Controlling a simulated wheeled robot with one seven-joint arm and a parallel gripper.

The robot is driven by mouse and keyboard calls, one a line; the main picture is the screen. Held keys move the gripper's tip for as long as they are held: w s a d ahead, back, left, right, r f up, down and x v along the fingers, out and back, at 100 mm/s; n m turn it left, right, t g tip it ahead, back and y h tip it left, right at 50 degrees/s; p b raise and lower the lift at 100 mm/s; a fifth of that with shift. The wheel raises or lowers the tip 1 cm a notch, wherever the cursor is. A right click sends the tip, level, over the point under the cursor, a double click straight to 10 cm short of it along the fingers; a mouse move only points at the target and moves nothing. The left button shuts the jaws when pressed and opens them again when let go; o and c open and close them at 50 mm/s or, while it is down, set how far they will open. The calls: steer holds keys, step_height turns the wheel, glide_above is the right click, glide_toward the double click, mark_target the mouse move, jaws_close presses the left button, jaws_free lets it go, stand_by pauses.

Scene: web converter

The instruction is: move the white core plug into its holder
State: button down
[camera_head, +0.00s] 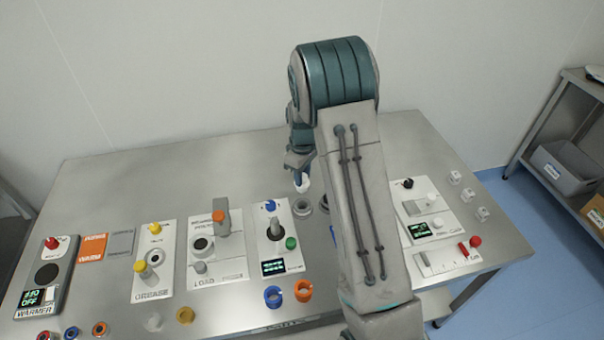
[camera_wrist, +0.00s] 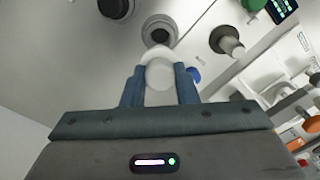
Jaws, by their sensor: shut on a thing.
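The white core plug (camera_head: 302,184) is held in my gripper (camera_head: 299,165) above the steel table, behind the row of panels. In the wrist view the plug (camera_wrist: 160,74) sits between the two blue fingers, with its rounded white end pointing away from me. Just beyond the plug in the wrist view is a grey round holder (camera_wrist: 159,31) with a dark centre. A grey ring holder (camera_head: 302,208) shows just in front of the plug in the head view. A second ring beside it is partly covered by my arm. The gap between plug and holder is hard to judge.
The LOAD panel (camera_head: 218,245) lies further left. Blue (camera_head: 273,296) and orange (camera_head: 303,290) rings lie near the front edge. The table's back left is clear.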

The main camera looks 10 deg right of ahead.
mark_target(303, 187)
steer(key=shift+f+m, duration=0.1)
steer(key=shift+m, duration=0.3)
steer(key=shift+f+b, duration=2.35)
steer(key=shift+f, duration=0.4)
steer(key=shift+f+b, duration=2.15)
steer(key=shift+b, duration=0.05)
stand_by(0.3)
steer(key=c, duration=1.1)
jaws_free()
steer(key=shift+o, duration=0.2)
steer(key=shift+r, duration=0.1)
step_height(303, 187, up, 14)
steer(key=shift+f+b, duration=0.15)
steer(key=shift+b, duration=0.55)
